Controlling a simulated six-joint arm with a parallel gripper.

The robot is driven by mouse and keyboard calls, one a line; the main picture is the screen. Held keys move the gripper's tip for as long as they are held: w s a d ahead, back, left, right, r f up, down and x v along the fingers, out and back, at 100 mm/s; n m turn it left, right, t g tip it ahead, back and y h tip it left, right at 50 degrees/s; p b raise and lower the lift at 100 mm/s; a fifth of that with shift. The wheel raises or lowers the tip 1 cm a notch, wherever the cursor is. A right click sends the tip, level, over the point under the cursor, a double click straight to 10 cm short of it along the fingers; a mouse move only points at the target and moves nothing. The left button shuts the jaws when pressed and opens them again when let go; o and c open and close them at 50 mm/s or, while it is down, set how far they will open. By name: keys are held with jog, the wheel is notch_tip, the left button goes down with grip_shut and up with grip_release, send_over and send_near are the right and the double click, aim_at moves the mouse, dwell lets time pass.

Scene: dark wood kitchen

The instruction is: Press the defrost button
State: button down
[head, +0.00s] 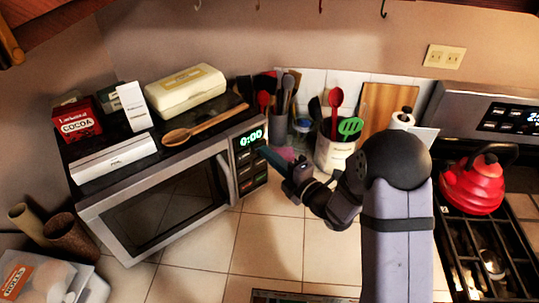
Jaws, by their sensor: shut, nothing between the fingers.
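The microwave (160,208) stands on the tiled counter at the left, its door shut. Its control panel (249,160) is on the right of its front, with a green display (250,138) reading 0:00 and several small buttons below. The button labels are too small to read, so I cannot tell which is defrost. My gripper (266,153) is shut and empty, its tip pointing left at the panel's upper right edge, just below the display. I cannot tell whether it touches the panel.
A cocoa box (78,122), a cream container (186,89) and a wooden spoon (205,125) lie on the microwave. A white utensil crock (333,153) stands behind my gripper. A red kettle (474,185) sits on the stove at right.

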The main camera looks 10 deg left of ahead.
jog(key=shift+w+a, duration=0.35)
dwell(0.4)
jog(key=shift+s+d, duration=0.1)
jog(key=shift+b+v, duration=0.75)
jog(key=shift+v, duration=2.15)
